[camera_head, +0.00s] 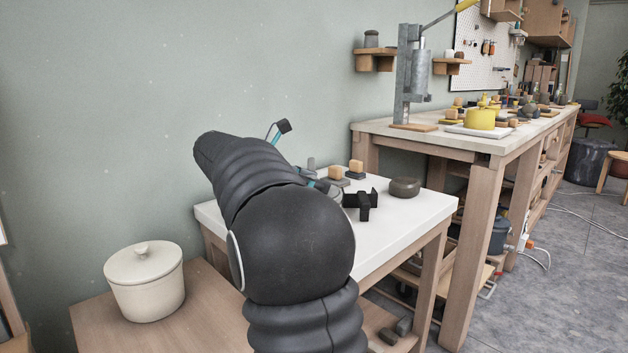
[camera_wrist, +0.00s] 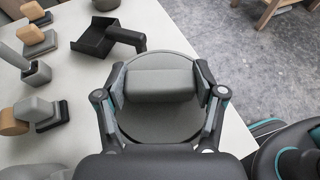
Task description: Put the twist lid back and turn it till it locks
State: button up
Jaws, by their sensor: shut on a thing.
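The twist lid (camera_wrist: 160,122) is a dark grey disc with a thick bar grip across it, seen from above in the wrist view. My gripper (camera_wrist: 162,84) is shut on the bar, with one finger at each end. Whether a jar is directly under the disc is hidden, so I cannot tell if the lid is seated or held clear. In the head view my arm covers the lid and my gripper.
The white table (camera_head: 415,215) also holds a black open tray with a handle (camera_wrist: 95,40), a dark round stone-like piece (camera_head: 405,187) and several small blocks (camera_wrist: 36,72). A cream lidded pot (camera_head: 145,285) stands on a wooden surface at left. Floor lies beyond the table edge.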

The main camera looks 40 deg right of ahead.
jog(key=shift+f+m+g+y+p, duration=0.25)
jog(key=shift+m+g+y+p, duration=0.55)
jog(key=shift+p, duration=1.35)
jog(key=shift+m+g+p, duration=0.35)
jog(key=shift+m+g, duration=0.15)
jog(key=shift+g, duration=0.2)
jog(key=shift+f, duration=0.1)
jog(key=shift+m+g+y, duration=0.7)
jog(key=shift+m+g, duration=0.2)
jog(key=shift+m, duration=0.1)
jog(key=shift+m+g+y, duration=0.4)
jog(key=shift+m, duration=0.1)
jog(key=shift+c, duration=1.4)
jog(key=o, duration=1.8)
jog(key=shift+c, duration=0.2)
jog(key=shift+r, duration=0.2)
